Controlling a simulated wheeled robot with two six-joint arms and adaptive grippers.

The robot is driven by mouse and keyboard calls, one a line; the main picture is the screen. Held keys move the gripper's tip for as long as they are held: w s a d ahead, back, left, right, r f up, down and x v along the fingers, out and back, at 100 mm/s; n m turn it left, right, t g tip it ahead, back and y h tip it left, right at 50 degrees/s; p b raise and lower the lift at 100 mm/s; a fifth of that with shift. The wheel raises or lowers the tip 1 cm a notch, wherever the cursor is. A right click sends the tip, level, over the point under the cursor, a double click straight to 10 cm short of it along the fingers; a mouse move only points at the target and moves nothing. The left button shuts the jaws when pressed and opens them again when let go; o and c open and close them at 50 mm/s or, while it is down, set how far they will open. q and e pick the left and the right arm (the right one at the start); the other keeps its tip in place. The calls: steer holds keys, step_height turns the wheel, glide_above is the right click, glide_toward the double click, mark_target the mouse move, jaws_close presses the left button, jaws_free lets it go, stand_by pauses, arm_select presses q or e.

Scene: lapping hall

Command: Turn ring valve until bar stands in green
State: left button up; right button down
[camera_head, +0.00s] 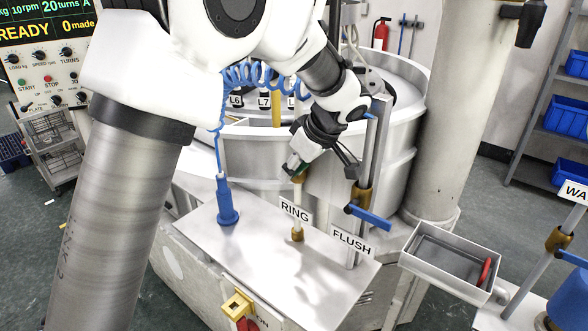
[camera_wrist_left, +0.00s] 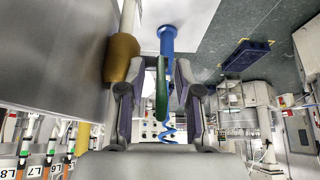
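The RING sign (camera_head: 295,210) hangs on a thin upright pipe with a brass foot (camera_head: 297,236). The ring valve's top is mostly hidden behind my left gripper (camera_head: 296,166); a little green shows at the fingertips. In the left wrist view a green bar (camera_wrist_left: 162,90) stands between the fingers of my left gripper (camera_wrist_left: 156,82), with gaps visible on both sides. The fingers are apart. A brass valve body (camera_wrist_left: 123,57) is just left of them. I cannot tell where the bar points on any coloured scale. My right gripper is not in view.
The FLUSH sign (camera_head: 351,243) and its blue-handled valve (camera_head: 370,217) stand close right. A blue nozzle (camera_head: 227,203) stands left on the steel plate. A grey tray (camera_head: 445,262) with a red item sits right. The round machine tub (camera_head: 345,160) is behind.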

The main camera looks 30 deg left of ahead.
arm_select(q)
steer(key=shift+r, duration=0.15)
steer(key=v, duration=1.1)
steer(key=shift+d+r, duration=0.2)
steer(key=shift+r, duration=0.1)
